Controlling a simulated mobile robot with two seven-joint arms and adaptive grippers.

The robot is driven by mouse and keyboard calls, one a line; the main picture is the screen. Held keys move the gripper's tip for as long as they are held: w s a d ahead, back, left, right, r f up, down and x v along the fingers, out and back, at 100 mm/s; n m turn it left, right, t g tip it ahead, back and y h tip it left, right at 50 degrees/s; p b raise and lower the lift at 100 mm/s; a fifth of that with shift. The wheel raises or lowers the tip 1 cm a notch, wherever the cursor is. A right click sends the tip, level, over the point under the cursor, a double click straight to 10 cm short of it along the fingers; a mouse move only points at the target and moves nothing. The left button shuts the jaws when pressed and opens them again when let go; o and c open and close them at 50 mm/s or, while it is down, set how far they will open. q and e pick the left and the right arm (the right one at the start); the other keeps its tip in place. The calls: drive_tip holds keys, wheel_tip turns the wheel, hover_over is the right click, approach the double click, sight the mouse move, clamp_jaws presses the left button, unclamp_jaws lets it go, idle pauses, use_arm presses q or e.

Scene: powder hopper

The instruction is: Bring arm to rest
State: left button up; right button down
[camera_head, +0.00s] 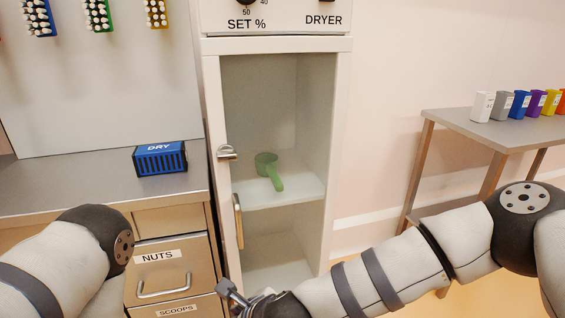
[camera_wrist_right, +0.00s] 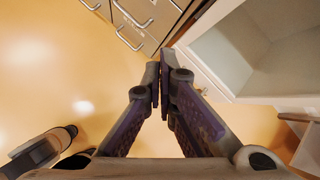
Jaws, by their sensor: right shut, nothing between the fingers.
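My right arm (camera_head: 385,275) reaches in from the right across the lower part of the head view. Its wrist end is at the bottom edge, in front of the open cabinet, and its fingers are not clear there. In the right wrist view my right gripper (camera_wrist_right: 160,80) is shut and empty, with its fingertips together. It is over the floor, apart from the drawers and the cabinet. My left arm (camera_head: 75,255) shows only as a bent part at the lower left of the head view. Its gripper is not in view.
The open cabinet (camera_head: 213,120) holds a green scoop (camera_head: 270,170) on its shelf. Steel drawers (camera_head: 160,262) stand left of it, under a counter with a blue DRY box (camera_head: 160,158). A side table (camera_head: 470,122) at right carries several coloured containers. Floor is clear below the gripper.

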drive_tip(key=s+d+f+n+g+h, duration=0.1)
drive_tip(key=s+d+f+n+g, duration=0.1)
drive_tip(key=s+d+f+n, duration=0.55)
drive_tip(key=s+d+f+n+g+h, duration=0.2)
drive_tip(key=s+d+f+n, duration=0.3)
drive_tip(key=s+d, duration=0.4)
drive_tip(key=s+d+r+n+g+h, duration=0.1)
drive_tip(key=s+d+n+g, duration=0.3)
drive_tip(key=s+d+n, duration=0.6)
drive_tip(key=s+d+h, duration=0.1)
drive_tip(key=s+d, duration=0.5)
drive_tip(key=s, duration=0.2)
drive_tip(key=shift+d, duration=0.15)
